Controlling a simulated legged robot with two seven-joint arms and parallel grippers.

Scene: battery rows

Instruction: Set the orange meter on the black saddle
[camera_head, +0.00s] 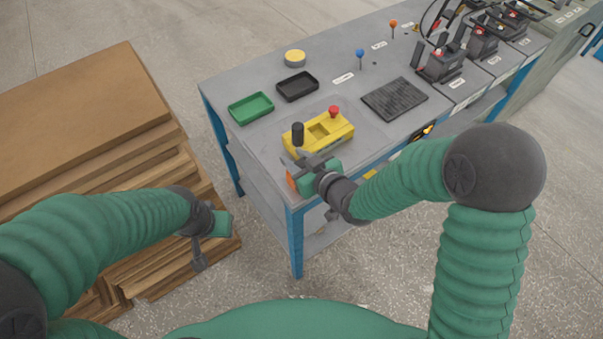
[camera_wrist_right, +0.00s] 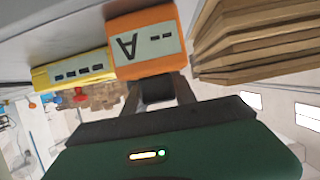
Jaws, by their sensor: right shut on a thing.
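The orange meter (camera_wrist_right: 145,42), with a pale face marked with an "A", is between the fingers of my right gripper (camera_wrist_right: 160,82) in the right wrist view. In the head view, only a small orange part of the meter (camera_head: 291,180) shows past my right gripper (camera_head: 305,163), at the bench's near left corner. I cannot tell whether the meter touches the bench top. I cannot pick out the black saddle with certainty. My left gripper (camera_head: 208,245) hangs away from the bench, over the wood stack's edge; its jaw opening is unclear.
A yellow box (camera_head: 318,145) with a black post and red knob stands just beyond the right gripper. The grey bench (camera_head: 225,85) also bears a green tray (camera_head: 251,108), a black tray (camera_head: 297,87) and a black ribbed mat (camera_head: 394,98). Stacked wood (camera_head: 85,95) is left.

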